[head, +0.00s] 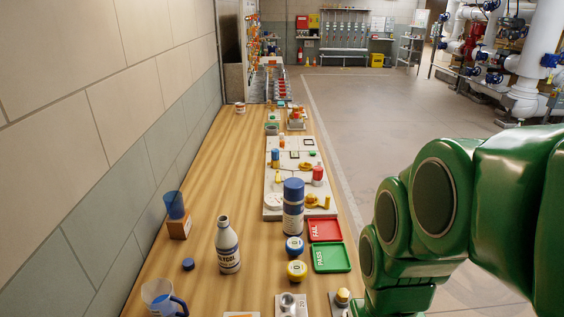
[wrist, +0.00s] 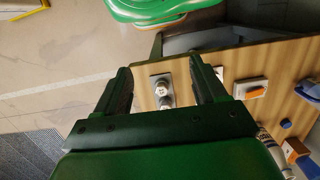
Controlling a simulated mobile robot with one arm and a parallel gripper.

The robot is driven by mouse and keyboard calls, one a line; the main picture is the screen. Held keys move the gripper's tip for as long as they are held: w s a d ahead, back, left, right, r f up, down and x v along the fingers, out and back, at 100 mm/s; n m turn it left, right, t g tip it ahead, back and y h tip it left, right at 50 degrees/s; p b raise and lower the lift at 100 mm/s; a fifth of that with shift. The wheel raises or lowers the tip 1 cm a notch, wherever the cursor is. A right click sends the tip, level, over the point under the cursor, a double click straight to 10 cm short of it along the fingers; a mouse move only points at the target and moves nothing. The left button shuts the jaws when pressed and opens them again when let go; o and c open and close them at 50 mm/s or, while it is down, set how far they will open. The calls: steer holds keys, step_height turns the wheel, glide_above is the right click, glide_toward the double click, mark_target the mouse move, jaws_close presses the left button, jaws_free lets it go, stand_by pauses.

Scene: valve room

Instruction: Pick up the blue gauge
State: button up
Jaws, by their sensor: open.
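The blue gauge (head: 294,247) is a short round piece with a blue body and a pale face. It sits on the wooden bench (head: 200,140), in front of the blue-capped cylinder and beside the trays. A similar yellow gauge (head: 297,270) is just nearer to me. My gripper (wrist: 160,64) is open and empty in the wrist view, with a small plate of metal weights (wrist: 161,91) showing between its fingers. I cannot make out the blue gauge in the wrist view. In the head view my green arm is at the right and its fingers are not visible.
A red FAIL tray (head: 325,230) and a green PASS tray (head: 332,258) lie right of the gauges. A blue-capped cylinder (head: 293,208) stands close behind. A white bottle (head: 228,245) stands to the left. A wall (head: 110,120) borders the bench's left side.

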steer(key=w+a+f+m+y, duration=0.3)
steer(key=w+a+m+y, duration=0.15)
steer(key=w+a, duration=0.4)
steer(key=m+t+y, duration=0.3)
steer(key=m+y, duration=0.4)
steer(key=m, duration=0.4)
glide_above(299, 244)
steer(key=s+a, duration=0.2)
steer(key=s, duration=0.9)
step_height(299, 244, down, 4)
steer(key=w+d+f+m+t, duration=0.1)
steer(key=w+d+f+m, duration=0.1)
steer(key=w+d+f+m+t, duration=0.2)
steer(key=w+m, duration=0.1)
steer(key=w+d+f+m+t, duration=0.1)
steer(key=w+d+f+m, duration=0.1)
steer(key=w+d+m, duration=0.1)
steer(key=shift+w+f+t+y, duration=0.25)
steer(key=shift+f+t+y, duration=0.05)
steer(key=shift+f+y, duration=0.05)
steer(key=shift+x, duration=1.25)
steer(key=shift+f+x, duration=0.2)
steer(key=shift+x, duration=0.75)
steer(key=shift+f+x, duration=0.15)
steer(key=shift+x, duration=0.75)
steer(key=shift+w+a+f, duration=0.3)
steer(key=shift+w+a, duration=0.05)
steer(key=shift+a, duration=0.15)
steer(key=c, duration=0.9)
